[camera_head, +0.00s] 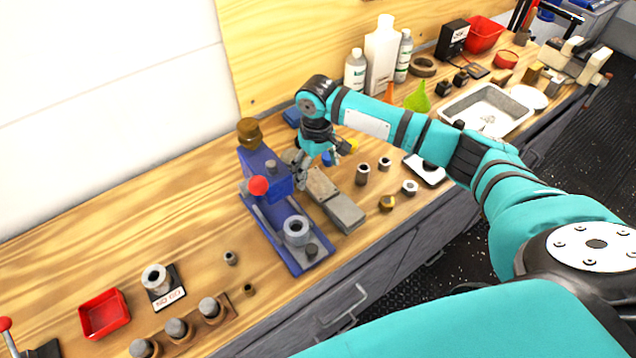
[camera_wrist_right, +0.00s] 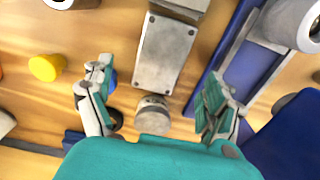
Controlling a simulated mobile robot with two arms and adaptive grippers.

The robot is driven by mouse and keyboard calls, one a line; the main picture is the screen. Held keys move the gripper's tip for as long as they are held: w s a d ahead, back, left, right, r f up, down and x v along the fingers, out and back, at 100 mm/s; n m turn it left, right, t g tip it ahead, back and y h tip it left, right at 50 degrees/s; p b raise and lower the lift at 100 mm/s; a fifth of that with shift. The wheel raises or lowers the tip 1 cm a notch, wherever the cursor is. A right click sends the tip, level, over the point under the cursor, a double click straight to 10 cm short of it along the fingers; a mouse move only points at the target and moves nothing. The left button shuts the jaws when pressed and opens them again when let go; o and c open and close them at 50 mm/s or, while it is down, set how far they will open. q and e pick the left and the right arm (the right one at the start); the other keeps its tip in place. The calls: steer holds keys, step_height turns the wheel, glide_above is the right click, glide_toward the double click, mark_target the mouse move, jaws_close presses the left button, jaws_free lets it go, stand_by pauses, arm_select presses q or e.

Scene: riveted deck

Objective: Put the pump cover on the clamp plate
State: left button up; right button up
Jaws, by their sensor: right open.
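A flat grey metal plate with screws at its corners, which looks like the clamp plate (camera_wrist_right: 165,52), lies on the bench beside the blue press. In the head view the plate (camera_head: 322,187) is just below my right gripper (camera_head: 320,168). A small round grey metal piece, perhaps the pump cover (camera_wrist_right: 152,114), stands near the plate's end. My right gripper (camera_wrist_right: 158,75) is open above the bench, its fingers apart on either side of the plate and round piece. Nothing is between the fingertips. The head view does not show the round piece clearly. My left gripper is out of view.
The blue press (camera_head: 262,178) with a red knob stands close to my right gripper. Several nuts and bushings, such as a hex nut (camera_head: 409,187), lie nearby. A metal tray (camera_head: 452,106) and bottles stand farther back.

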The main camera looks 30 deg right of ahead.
mark_target(318, 183)
steer(key=f, duration=0.2)
steer(key=f+p, duration=0.1)
steer(key=shift+s+f, duration=0.25)
steer(key=shift+f, duration=0.5)
steer(key=c, duration=1.7)
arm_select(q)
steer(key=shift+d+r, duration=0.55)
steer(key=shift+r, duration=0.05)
arm_select(e)
steer(key=shift+w+r, duration=0.1)
steer(key=shift+r, duration=0.1)
